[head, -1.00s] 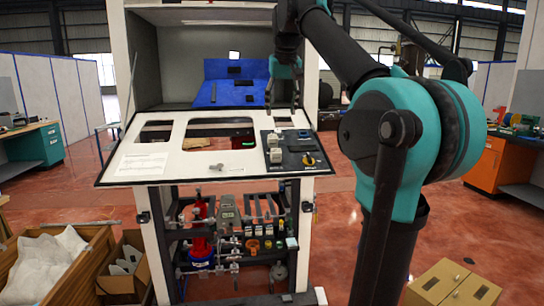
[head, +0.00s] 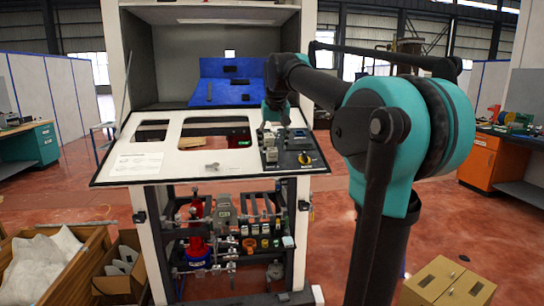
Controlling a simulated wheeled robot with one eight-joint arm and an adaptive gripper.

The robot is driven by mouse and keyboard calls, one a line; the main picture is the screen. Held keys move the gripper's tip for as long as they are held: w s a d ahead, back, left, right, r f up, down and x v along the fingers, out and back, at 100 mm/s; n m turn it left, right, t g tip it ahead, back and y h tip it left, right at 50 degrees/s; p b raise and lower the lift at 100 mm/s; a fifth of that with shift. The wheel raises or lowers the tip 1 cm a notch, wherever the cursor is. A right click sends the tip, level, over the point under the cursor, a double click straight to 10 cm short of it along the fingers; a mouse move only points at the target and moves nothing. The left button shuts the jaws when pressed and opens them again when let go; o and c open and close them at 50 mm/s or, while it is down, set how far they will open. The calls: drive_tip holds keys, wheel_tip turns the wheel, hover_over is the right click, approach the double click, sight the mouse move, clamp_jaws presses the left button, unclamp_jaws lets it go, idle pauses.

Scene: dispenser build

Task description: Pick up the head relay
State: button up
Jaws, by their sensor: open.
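My gripper (head: 273,122) is open and points down at the back left of the black panel (head: 293,162), on the right of the white sloping worktop. Two small pale grey blocks (head: 270,154) stand in a column at that panel's left side, and dark parts sit to their right. One of these blocks may be the head relay; they are too small to tell. The gripper's fingertips are just behind the rear block, and I cannot tell whether they touch it. The fingers are small and dark here, and the wrist hides part of what lies behind them.
The white worktop (head: 198,165) has cut-out openings, a paper sheet (head: 138,163) and a small grey part (head: 212,167). A blue backboard (head: 230,90) stands in the cabinet behind. Cardboard boxes (head: 447,284) stand on the floor.

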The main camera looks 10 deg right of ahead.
sight(272, 148)
drive_tip(key=shift+x, duration=1.4)
drive_tip(key=shift+c, duration=0.5)
drive_tip(key=c, duration=1.1)
wheel_tip(272, 148, up, 20)
drive_tip(key=shift+r, duration=0.1)
